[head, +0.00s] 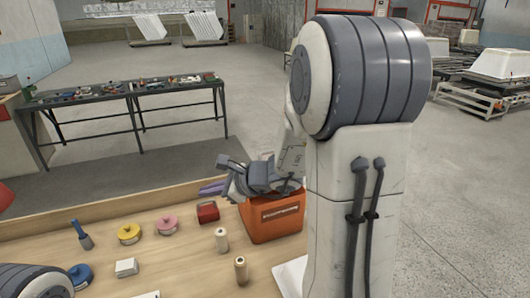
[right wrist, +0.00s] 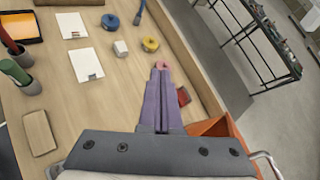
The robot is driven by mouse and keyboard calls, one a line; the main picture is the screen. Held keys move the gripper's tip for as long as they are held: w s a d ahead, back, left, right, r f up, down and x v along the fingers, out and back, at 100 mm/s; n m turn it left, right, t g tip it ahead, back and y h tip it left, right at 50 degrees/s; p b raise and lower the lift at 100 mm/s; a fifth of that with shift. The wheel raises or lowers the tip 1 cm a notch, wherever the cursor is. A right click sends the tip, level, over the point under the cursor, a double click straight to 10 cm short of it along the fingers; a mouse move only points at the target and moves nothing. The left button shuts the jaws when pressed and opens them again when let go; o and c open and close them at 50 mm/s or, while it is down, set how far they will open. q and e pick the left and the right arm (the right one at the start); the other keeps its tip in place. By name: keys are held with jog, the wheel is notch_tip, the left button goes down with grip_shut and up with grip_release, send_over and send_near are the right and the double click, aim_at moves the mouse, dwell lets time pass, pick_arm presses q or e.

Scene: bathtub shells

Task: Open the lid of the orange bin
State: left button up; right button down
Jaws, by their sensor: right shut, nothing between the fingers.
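The orange bin (head: 272,222) stands on the wooden table near its far edge, in front of my right arm. In the right wrist view a part of the orange bin (right wrist: 214,128) shows at the lower right, mostly hidden by my gripper body. My right gripper (head: 208,188) is over the bin's top, with its purple fingers reaching left past the bin. The fingers are together and empty in the right wrist view (right wrist: 160,72). The gripper and wrist hide most of the bin's top, so I cannot tell how the lid stands. My left gripper is out of view.
A red box (head: 208,211) sits just left of the bin. Pink (head: 166,224) and yellow (head: 129,233) rolls, a white block (head: 126,267) and two wooden cylinders (head: 221,240) stand on the table. A dark workbench (head: 130,92) is beyond, across open floor.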

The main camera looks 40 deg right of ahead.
jog(key=s+d+m+t+h, duration=0.1)
jog(key=d+m+h, duration=0.5)
jog(key=d, duration=0.7)
jog(key=d+m+t+h, duration=0.25)
jog(key=d+m, duration=0.55)
jog(key=d, duration=0.5)
jog(key=shift+g+h, duration=0.35)
jog(key=shift+h, duration=0.1)
jog(key=shift+p+x, duration=2.25)
jog(key=shift+x, duration=2.45)
jog(key=shift+a, duration=0.15)
jog(key=shift+w+r, duration=0.1)
jog(key=shift+r, duration=0.05)
